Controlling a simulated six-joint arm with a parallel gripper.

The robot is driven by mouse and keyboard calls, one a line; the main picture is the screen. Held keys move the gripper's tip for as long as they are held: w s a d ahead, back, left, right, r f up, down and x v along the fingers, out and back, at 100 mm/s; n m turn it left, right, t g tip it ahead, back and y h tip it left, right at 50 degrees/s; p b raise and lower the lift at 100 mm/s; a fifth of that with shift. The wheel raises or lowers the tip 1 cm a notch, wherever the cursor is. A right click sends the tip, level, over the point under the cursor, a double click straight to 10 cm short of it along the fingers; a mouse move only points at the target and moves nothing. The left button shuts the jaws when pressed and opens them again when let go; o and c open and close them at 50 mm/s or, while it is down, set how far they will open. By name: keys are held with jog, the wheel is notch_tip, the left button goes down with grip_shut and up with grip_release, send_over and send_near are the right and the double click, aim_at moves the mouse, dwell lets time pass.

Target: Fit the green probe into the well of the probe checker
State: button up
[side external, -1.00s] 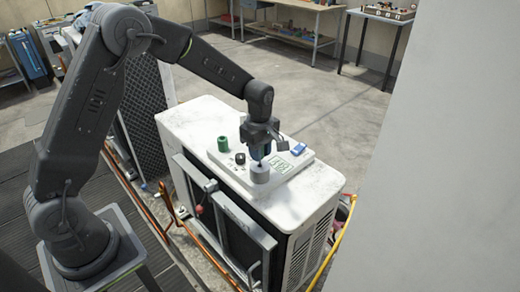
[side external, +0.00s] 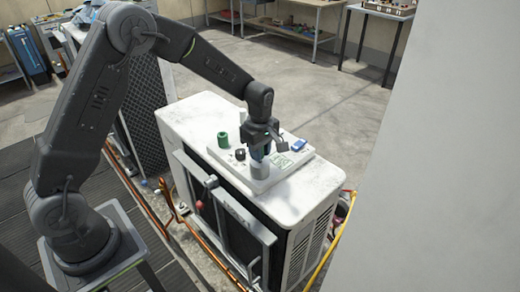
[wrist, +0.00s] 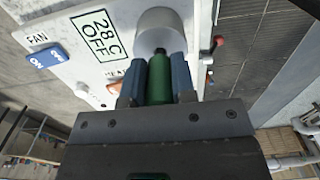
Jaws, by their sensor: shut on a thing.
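My gripper (side external: 262,150) points down over the probe checker (side external: 289,173), a white panel on top of the condenser. In the wrist view my gripper (wrist: 159,82) is shut on the green probe (wrist: 160,80), a green cylinder with a narrower dark tip. The well is a grey cylinder (side external: 260,170) standing on the panel, right below my fingers. In the wrist view the probe's tip overlaps the rim of the well (wrist: 158,22). The well's opening is hidden, so I cannot tell how deep the tip sits. The display (wrist: 97,35) reads 28 C OFF.
A blue switch (side external: 296,144) sits on the panel's far right. The white condenser top (side external: 190,115) has free room around the panel. A pale wall (side external: 440,170) rises at right.

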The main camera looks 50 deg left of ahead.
jog(key=shift+f, duration=0.65)
jog(key=o, duration=1)
notch_tip(320, 180, up, 13)
jog(key=shift+r, duration=0.4)
